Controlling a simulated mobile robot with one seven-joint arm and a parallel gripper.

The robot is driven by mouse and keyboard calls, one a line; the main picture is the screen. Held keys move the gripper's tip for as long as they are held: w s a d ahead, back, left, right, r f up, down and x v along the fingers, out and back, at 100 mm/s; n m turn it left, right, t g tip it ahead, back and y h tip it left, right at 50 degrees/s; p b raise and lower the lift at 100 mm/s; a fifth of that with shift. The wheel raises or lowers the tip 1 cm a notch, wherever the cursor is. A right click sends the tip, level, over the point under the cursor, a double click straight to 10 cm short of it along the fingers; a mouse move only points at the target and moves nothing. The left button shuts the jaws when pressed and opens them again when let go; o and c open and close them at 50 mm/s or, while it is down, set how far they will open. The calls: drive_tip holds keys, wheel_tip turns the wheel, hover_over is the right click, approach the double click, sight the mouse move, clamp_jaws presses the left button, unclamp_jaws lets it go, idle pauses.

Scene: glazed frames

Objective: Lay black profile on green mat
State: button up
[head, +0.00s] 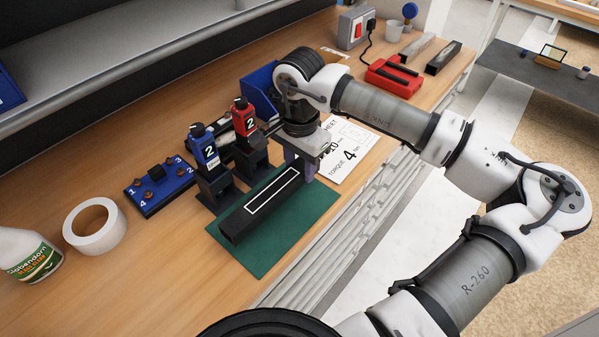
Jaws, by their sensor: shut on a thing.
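The black profile (238,226) is a long dark bar with a white rectangular outline along its top. It lies lengthwise over the green mat (292,230), its near end toward the lower left. I cannot tell whether it touches the mat or hangs just above it. My gripper (297,171) points down and is shut on the profile near its far end. The fingertips are partly hidden by the gripper body and the profile.
Blue (204,147) and red (243,122) drivers marked 2 stand in black holders left of the mat. A blue numbered block (160,185), a white tape roll (95,227) and a spray bottle (28,258) are further left. A printed sheet (350,148) lies behind; the bench edge is right.

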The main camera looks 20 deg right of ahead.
drive_tip(key=shift+f+p, duration=0.4)
drive_tip(key=shift+f, duration=1.5)
drive_tip(key=shift+f, duration=0.15)
drive_tip(key=o, duration=1.1)
wheel_tip(320, 180, up, 12)
drive_tip(key=b, duration=0.3)
drive_tip(key=shift+r+b, duration=0.2)
drive_tip(key=shift+b, duration=0.1)
